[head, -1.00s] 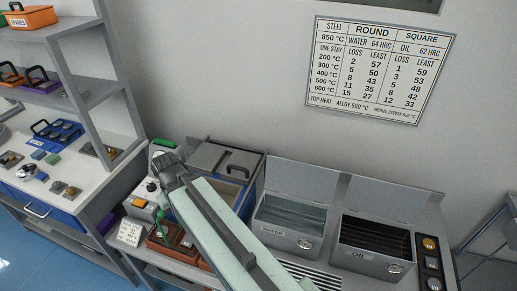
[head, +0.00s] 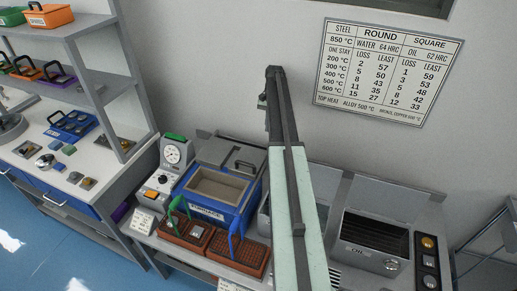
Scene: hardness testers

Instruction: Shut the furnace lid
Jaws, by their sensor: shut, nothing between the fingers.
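The furnace (head: 207,212) is a blue box with a name label on its front, left of my arm. Its top is open and shows a beige chamber. The grey furnace lid (head: 217,151) lies back behind the opening, with a black handle (head: 243,165). My gripper (head: 263,101) is at the far end of my raised arm, in front of the wall, above and to the right of the lid and apart from it. It is small and partly hidden by the arm; it is shut and empty.
A gauge unit (head: 171,153) stands left of the furnace. Brown racks with green and blue handled tools (head: 238,252) stand in front. An oil tank (head: 372,243) is right of my arm, which partly hides the water tank. A shelf (head: 95,98) stands left.

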